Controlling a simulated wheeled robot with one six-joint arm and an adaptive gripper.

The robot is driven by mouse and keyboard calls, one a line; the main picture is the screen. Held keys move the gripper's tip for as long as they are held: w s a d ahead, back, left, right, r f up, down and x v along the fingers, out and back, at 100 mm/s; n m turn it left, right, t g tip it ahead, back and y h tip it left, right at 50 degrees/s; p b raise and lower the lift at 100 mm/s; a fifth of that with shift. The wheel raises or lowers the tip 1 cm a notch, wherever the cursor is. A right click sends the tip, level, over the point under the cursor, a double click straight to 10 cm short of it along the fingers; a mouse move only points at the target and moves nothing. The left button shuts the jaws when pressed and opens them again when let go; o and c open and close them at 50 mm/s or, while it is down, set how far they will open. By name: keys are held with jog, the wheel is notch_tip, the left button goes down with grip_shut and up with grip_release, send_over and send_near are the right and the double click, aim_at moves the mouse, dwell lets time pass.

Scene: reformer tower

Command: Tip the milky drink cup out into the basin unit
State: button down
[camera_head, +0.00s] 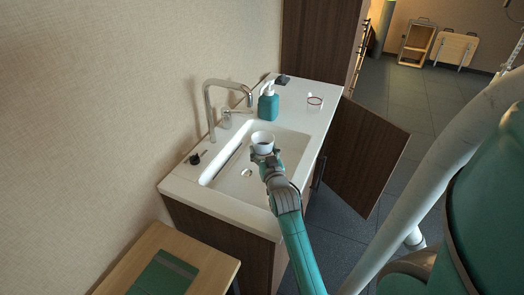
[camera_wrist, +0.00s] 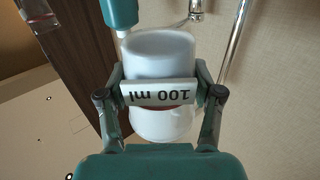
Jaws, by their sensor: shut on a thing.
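In the wrist view the cup (camera_wrist: 160,55) sits between both fingers (camera_wrist: 160,95), with a "100 ml" label upside down in that picture. A reddish band shows below the label. The basin unit (camera_head: 190,187) is a white sink top on a brown cabinet. The gap between cup and basin floor cannot be judged exactly.
A chrome tap (camera_head: 210,110) rises at the back of the basin. A teal pump bottle (camera_head: 268,106) and a small clear glass (camera_head: 315,102) stand on the counter at the far end. An open cabinet door (camera_head: 365,155) juts out to the right. A wooden table (camera_head: 205,255) is at lower left.

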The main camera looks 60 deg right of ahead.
aim_at(261, 150)
jog(key=shift+a+r+m+g+y, duration=0.7)
jog(key=shift+r+m+g+y, duration=0.15)
jog(key=shift+m+y, duration=0.2)
jog(key=shift+f, duration=0.1)
jog(key=shift+a+r+m+y, duration=0.15)
jog(key=shift+r+m+y, duration=0.05)
jog(key=shift+m+y, duration=0.15)
jog(key=shift+a+r+m+g+y, duration=0.15)
jog(key=shift+m+g+y, duration=0.15)
jog(key=shift+y, duration=0.1)
jog(key=shift+a+r+m+y, duration=0.1)
jog(key=shift+a+m+y, duration=0.05)
jog(key=shift+m+y, duration=0.2)
